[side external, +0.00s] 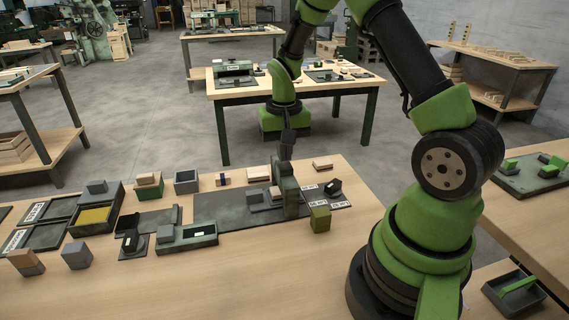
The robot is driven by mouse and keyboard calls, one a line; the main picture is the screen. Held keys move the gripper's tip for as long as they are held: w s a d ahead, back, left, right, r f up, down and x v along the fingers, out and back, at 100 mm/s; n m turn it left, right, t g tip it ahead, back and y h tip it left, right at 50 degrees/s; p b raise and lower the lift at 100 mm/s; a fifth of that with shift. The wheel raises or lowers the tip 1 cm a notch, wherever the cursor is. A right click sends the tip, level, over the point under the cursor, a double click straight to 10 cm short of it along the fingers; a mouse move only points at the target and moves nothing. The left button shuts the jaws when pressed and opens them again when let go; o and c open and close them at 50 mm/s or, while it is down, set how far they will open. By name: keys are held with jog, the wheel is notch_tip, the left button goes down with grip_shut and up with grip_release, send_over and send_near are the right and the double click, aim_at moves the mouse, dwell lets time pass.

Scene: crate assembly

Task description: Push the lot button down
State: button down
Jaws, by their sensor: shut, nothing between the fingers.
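My gripper (287,151) points down over the dark work mat (222,209). It is shut and empty, and small in this view. Its tip is at the top of a dark green upright part (287,186) of a fixture on the mat. I cannot tell whether the tip touches that part or is behind it. The lot button cannot be made out for certain. Small white labels (310,187) lie at the mat's right end, beside a dark block-like part (332,188). The label text is too small to read.
An olive cube (320,219) stands in front of the mat's right end. A long green tray (187,237), a box with yellow inside (94,217) and several grey and wooden blocks crowd the left. The front of the wooden table (230,285) is clear.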

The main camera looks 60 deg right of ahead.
jog(key=shift+f, duration=1.3)
jog(key=shift+r, duration=4.55)
jog(key=s+a+r+n+t, duration=0.2)
jog(key=s+a+r+t, duration=0.3)
jog(key=a+r, duration=0.5)
jog(key=s+a+r+n+t+y, duration=0.1)
jog(key=s+a, duration=0.1)
jog(key=s, duration=0.3)
jog(key=s+a+r+n+t+y, duration=0.1)
jog(key=s+a+r+n, duration=0.1)
jog(key=s, duration=0.2)
jog(key=shift+s+a+r, duration=0.25)
jog(key=shift+s+a, duration=0.1)
jog(key=shift+a, duration=0.05)
